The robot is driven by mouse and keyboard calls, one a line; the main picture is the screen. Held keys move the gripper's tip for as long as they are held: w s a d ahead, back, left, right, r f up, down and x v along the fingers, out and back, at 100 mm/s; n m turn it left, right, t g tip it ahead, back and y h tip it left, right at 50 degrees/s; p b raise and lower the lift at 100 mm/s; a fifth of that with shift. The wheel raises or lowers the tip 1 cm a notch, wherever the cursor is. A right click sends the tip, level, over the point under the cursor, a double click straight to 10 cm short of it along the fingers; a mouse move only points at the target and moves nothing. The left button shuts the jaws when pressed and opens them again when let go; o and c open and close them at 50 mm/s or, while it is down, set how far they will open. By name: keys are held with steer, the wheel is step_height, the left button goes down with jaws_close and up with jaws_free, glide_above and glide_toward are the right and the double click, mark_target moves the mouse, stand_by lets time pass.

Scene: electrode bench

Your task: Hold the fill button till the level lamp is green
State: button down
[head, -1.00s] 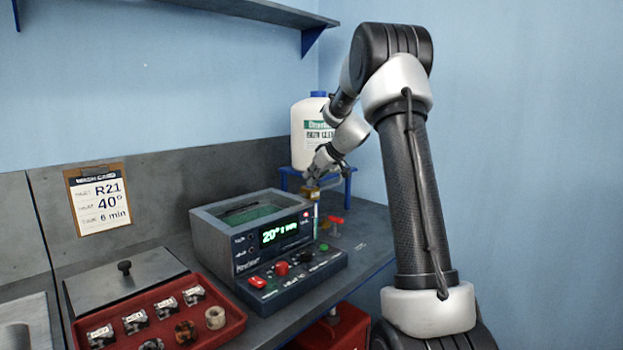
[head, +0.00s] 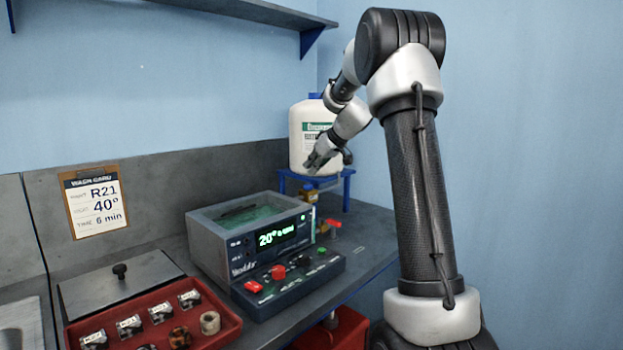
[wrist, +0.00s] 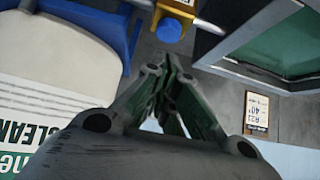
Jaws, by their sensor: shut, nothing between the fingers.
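The blue fill button (head: 309,187) tops a small brass-coloured valve (head: 309,196) at the bath's back right corner. The button also shows in the wrist view (wrist: 171,28), just beyond my fingertips. My gripper (head: 311,170) is shut and empty, above the button and apart from it. The bath (head: 205,244) holds green liquid (head: 248,213). The small level lamp (head: 303,217) on its front panel, right of the display, looks green.
A white cleaner jug (head: 303,150) on a blue stand (head: 347,186) is close behind my gripper. A red-handled tap (head: 334,223) is right of the bath. A red parts tray (head: 226,333) and a grey lid (head: 120,285) lie left. A wash card (head: 95,200) hangs behind.

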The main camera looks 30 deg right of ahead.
steer(key=v, duration=0.8)
steer(key=shift+r, duration=0.3)
steer(key=shift+s, duration=0.1)
stand_by(0.5)
steer(key=s+f+m+g, duration=0.3)
steer(key=s+f+m, duration=0.2)
steer(key=s+f, duration=0.25)
steer(key=s+a+h, duration=0.1)
steer(key=s+a, duration=0.3)
steer(key=s, duration=0.6)
steer(key=s+a+f+n+g+h, duration=0.1)
steer(key=s+a, duration=0.3)
steer(key=s, duration=0.7)
steer(key=s+a+f, duration=0.1)
steer(key=s+a, duration=0.4)
steer(key=s, duration=0.5)
steer(key=shift+s+f+h, duration=0.15)
steer(key=shift+s+h, duration=0.1)
steer(key=shift+h, duration=0.15)
